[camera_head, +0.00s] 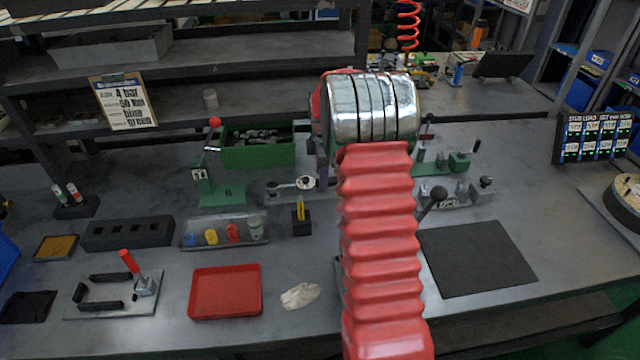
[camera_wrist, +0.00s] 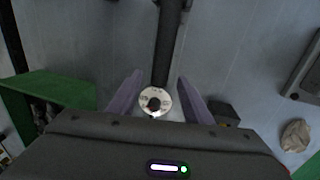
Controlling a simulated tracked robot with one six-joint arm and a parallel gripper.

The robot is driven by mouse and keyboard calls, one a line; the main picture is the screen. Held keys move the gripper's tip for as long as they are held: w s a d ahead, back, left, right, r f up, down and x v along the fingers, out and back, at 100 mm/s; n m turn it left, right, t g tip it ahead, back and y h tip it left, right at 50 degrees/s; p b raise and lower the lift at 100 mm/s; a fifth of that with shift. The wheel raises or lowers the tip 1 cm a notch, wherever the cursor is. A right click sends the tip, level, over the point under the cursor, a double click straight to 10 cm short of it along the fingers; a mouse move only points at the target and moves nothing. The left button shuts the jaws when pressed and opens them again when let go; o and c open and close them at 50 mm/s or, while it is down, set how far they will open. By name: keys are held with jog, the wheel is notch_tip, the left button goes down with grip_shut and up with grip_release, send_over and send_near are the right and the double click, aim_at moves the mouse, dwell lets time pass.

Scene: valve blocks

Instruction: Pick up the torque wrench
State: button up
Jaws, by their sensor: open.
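The torque wrench shows in the wrist view as a long dark shaft (camera_wrist: 168,45) running up the picture, with a round pale dial (camera_wrist: 155,102) at its lower end. My gripper (camera_wrist: 160,78) is open, with one purple finger on each side of the wrench just above the dial. I see gaps between the fingers and the shaft; how far the fingers reach down is hard to tell. In the head view the dial end of the wrench (camera_head: 305,182) lies left of my arm, and the rest is hidden behind my arm.
A green bin (camera_head: 258,155) stands behind the wrench; it also shows at the left in the wrist view (camera_wrist: 62,90). A small black block with a yellow piece (camera_head: 301,218) stands in front. A red tray (camera_head: 226,292), a pale cloth (camera_head: 300,295) and a dark mat (camera_head: 478,258) lie nearer.

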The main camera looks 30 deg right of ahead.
jog(key=f, duration=0.4)
jog(key=shift+w+f, duration=0.2)
jog(key=shift+w, duration=0.15)
grip_shut()
dwell(0.5)
